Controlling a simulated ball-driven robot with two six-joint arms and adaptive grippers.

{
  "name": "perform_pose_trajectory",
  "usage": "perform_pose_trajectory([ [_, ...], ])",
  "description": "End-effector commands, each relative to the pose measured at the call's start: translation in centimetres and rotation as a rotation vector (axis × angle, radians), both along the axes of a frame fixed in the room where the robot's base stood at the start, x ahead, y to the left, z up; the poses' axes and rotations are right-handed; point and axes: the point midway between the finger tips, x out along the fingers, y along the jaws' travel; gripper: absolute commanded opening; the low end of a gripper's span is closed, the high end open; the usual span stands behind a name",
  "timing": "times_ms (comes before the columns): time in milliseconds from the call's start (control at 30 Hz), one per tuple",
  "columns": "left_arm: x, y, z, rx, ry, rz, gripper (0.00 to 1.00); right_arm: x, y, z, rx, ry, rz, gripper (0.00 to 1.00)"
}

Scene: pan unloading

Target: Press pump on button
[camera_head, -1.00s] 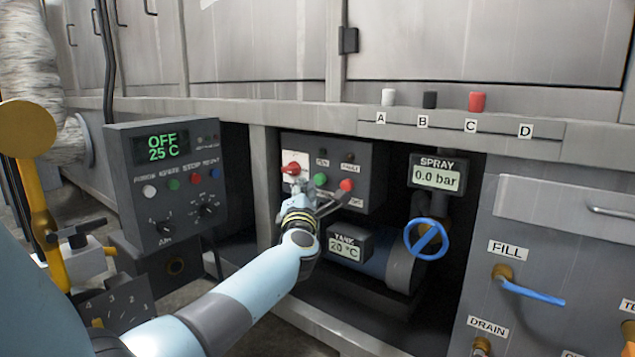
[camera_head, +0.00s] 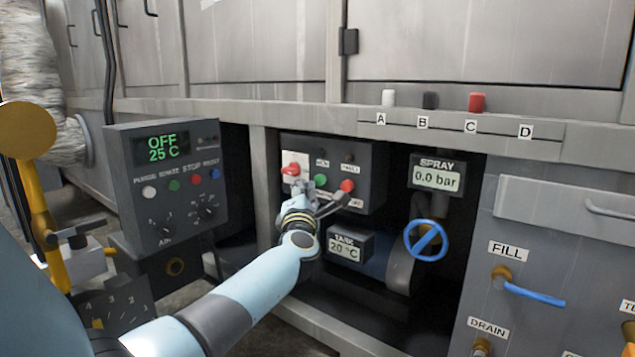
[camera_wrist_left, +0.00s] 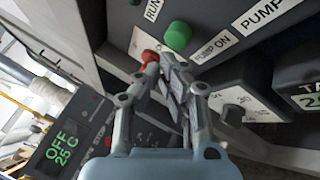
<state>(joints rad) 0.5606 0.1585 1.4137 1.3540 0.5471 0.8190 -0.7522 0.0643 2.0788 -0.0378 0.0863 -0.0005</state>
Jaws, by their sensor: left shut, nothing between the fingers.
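The pump panel (camera_head: 368,163) is a dark box in the recess below the ledge. Its green button (camera_head: 320,180) also shows in the left wrist view (camera_wrist_left: 177,36), with a "PUMP ON" label (camera_wrist_left: 216,45) beside it. A red switch (camera_head: 291,169) on a white plate sits to its left, and a red button (camera_head: 347,185) to its right. My left gripper (camera_head: 311,190) is shut and empty, in front of the panel. In the left wrist view its fingertips (camera_wrist_left: 166,62) appear just below the green button; contact cannot be told. My right gripper is not in view.
A control box (camera_head: 173,227) reading "OFF 25 C" stands left of the arm. The tank display (camera_head: 350,246) and a blue valve wheel (camera_head: 425,239) are close on the right. The ledge (camera_head: 345,115) runs above the recess.

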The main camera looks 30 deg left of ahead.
Motion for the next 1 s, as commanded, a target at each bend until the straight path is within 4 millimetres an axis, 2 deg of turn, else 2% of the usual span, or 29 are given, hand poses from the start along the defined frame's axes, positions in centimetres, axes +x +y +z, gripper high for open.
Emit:
perform_pose_trajectory([
  [1000, 1.1, -0.1, 0.0, 0.0, 0.0, 0.0, 0.0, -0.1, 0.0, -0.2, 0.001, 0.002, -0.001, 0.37],
])
